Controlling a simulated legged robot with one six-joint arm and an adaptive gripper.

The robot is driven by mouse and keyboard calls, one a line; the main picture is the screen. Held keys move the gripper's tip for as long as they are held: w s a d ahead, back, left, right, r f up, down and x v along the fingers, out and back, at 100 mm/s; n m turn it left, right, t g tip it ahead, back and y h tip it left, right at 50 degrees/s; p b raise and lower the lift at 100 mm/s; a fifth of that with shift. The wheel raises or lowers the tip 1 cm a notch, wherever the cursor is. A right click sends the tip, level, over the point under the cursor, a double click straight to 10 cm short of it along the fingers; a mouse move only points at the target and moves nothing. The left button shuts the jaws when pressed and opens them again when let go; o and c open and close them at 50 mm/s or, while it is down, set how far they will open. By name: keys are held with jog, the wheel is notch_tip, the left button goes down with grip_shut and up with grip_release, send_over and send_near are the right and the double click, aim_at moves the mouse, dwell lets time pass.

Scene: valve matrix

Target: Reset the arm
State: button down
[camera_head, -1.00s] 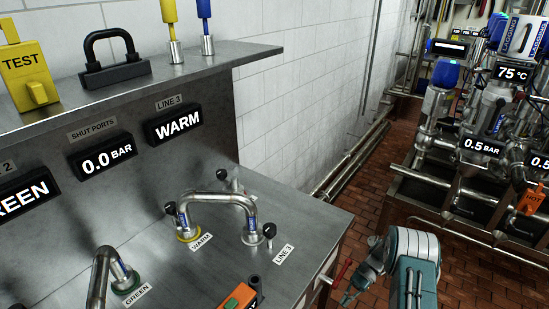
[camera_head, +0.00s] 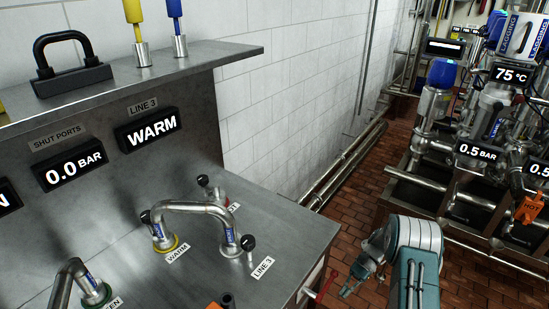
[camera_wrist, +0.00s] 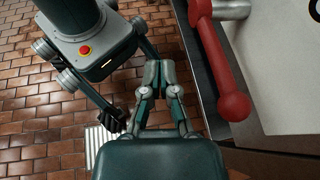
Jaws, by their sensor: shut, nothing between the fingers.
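My gripper (camera_head: 352,286) is low at the bottom centre-right of the head view, at the end of my teal and white arm. It hangs over the brick floor, just right of the steel bench's (camera_head: 306,228) edge. In the wrist view its two fingers (camera_wrist: 158,72) are closed together with nothing between them. My own body shows beyond the fingers there. A red handle (camera_wrist: 219,62) is to the right of the fingers and apart from them. A red handle also shows beside the gripper in the head view (camera_head: 327,285).
A bent pipe (camera_head: 188,207) joins the WARM and LINE 3 ports on the bench. A shelf (camera_head: 225,58) above holds a black padlock-shaped block (camera_head: 72,77) and yellow and blue pieces. Piping with gauges (camera_head: 478,150) stands at the right. Brick floor (camera_head: 345,222) lies between.

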jog(key=s+a+r+n+t+h, duration=0.2)
jog(key=r+t+h, duration=0.1)
jog(key=r, duration=1)
jog(key=s+a+r+n+t+h, duration=0.1)
jog(key=s+r+n+t+h, duration=0.15)
jog(key=r, duration=0.95)
jog(key=s+a+r+n+t+h, duration=0.1)
jog(key=s+r+t, duration=0.3)
jog(key=s, duration=0.4)
jog(key=s+a+r+n+t+h, duration=0.1)
jog(key=s+r+n+t+h, duration=0.2)
jog(key=s+r+t, duration=0.2)
jog(key=s+r, duration=0.2)
jog(key=s, duration=0.2)
jog(key=shift+a+r, duration=0.15)
jog(key=shift+a, duration=0.25)
jog(key=shift+d, duration=0.15)
